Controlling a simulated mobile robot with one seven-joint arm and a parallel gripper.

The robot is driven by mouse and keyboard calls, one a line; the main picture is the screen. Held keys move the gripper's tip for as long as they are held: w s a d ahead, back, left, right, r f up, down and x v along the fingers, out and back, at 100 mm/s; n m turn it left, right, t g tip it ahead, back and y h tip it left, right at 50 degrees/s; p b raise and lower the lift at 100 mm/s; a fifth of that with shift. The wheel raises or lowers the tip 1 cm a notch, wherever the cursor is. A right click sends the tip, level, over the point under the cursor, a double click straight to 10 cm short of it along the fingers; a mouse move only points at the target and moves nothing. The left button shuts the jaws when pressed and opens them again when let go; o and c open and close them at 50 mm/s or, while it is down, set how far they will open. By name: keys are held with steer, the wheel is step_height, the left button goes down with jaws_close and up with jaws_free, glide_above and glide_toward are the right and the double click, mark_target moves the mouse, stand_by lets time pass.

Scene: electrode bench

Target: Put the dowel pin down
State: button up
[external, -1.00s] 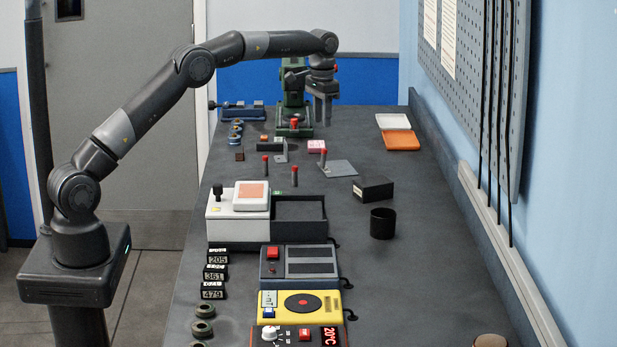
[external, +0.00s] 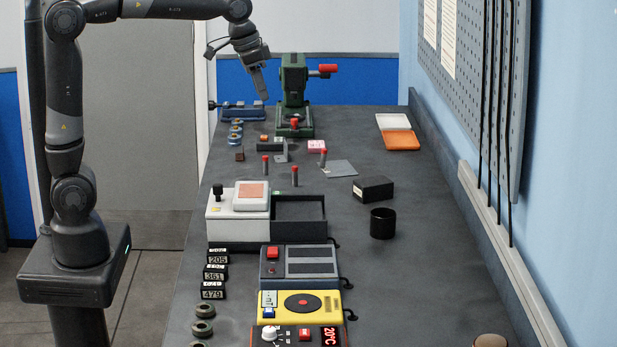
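My gripper (external: 264,97) is at the far left of the bench, tilted, with its tips just above or behind the blue vise (external: 240,112). Its fingers overlap from this side, so I cannot tell whether they are open or shut. I cannot make out a dowel pin in or near it. Several grey pegs with red tops stand on the bench, among them one at the left (external: 265,166), one in the middle (external: 295,177) and one by a flat grey plate (external: 323,158); I cannot tell whether any is the dowel pin.
A green press (external: 293,82) with a red-ended lever stands just right of my gripper. White (external: 393,121) and orange (external: 401,140) trays lie at the right. A black box (external: 373,189), a black cup (external: 383,223) and several instruments fill the nearer bench. The right side has free room.

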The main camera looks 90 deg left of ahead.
steer(key=s+d+f+t, duration=0.1)
steer(key=s+d+f, duration=0.2)
steer(key=s, duration=0.4)
steer(key=s+d+f+m, duration=0.1)
steer(key=s+d+f, duration=0.1)
steer(key=s+d, duration=0.3)
steer(key=s+d+f+m+t, duration=0.1)
steer(key=s+d+f, duration=0.2)
steer(key=s, duration=0.6)
steer(key=shift+s+d+f+t+h, duration=0.3)
steer(key=shift+s+d+f+h, duration=0.1)
steer(key=shift+d, duration=0.1)
steer(key=shift+o, duration=0.4)
steer(key=shift+r, duration=0.1)
